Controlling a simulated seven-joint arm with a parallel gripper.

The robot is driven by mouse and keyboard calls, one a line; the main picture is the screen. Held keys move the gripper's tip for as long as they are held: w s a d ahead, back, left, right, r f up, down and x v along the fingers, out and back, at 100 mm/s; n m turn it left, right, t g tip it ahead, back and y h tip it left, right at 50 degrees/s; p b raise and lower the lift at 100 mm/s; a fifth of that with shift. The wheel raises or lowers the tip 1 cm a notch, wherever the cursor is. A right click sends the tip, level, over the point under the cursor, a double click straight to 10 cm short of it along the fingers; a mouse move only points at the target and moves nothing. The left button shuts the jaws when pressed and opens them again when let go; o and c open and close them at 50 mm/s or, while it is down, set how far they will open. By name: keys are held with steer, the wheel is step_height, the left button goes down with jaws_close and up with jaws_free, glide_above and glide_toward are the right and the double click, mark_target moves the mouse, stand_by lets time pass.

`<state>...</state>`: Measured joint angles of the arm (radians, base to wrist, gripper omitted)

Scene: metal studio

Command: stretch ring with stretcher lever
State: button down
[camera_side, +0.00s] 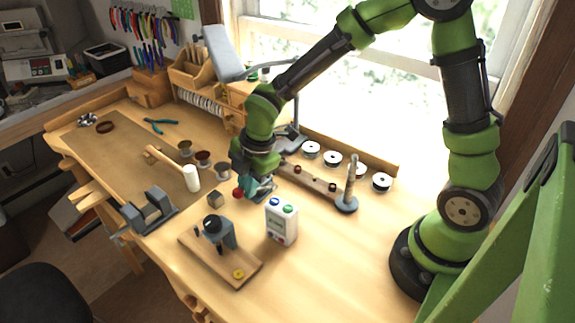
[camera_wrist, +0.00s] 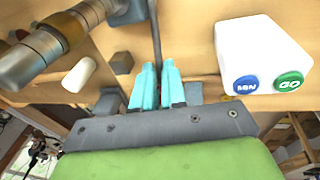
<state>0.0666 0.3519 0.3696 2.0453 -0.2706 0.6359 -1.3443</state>
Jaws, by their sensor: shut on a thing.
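My gripper (camera_side: 260,190) is low over the middle of the bench in the side view. In the wrist view its teal fingers (camera_wrist: 157,68) are closed around a thin dark rod, the stretcher lever (camera_wrist: 154,30). A red ball (camera_side: 238,192) shows just left of the fingers in the side view. The ring stretcher (camera_side: 224,234), a blue-grey block with a dark round top, stands on a wooden base in front of my gripper. A small yellow round piece (camera_side: 238,273) lies at the base's near end. I cannot make out the ring.
A white box (camera_side: 281,222) with blue and green buttons stands right of the stretcher; it also shows in the wrist view (camera_wrist: 262,55). A white-headed mallet (camera_side: 191,178) and a grey vise (camera_side: 150,212) are to the left. A mandrel stand (camera_side: 347,203) is to the right.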

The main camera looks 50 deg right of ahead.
mark_target(261, 189)
steer(key=shift+w+d+r, duration=0.2)
steer(key=shift+d+r, duration=0.5)
steer(key=shift+d, duration=0.15)
steer(key=shift+d+r, duration=0.25)
steer(key=shift+d, duration=0.35)
steer(key=shift+d+r, duration=0.25)
steer(key=shift+d, duration=0.35)
steer(key=c, duration=1.2)
jaws_free()
steer(key=shift+s, duration=0.1)
steer(key=shift+a, duration=0.1)
steer(key=shift+r, duration=0.2)
steer(key=v, duration=1.6)
steer(key=shift+s+r, duration=0.15)
steer(key=shift+r, duration=0.05)
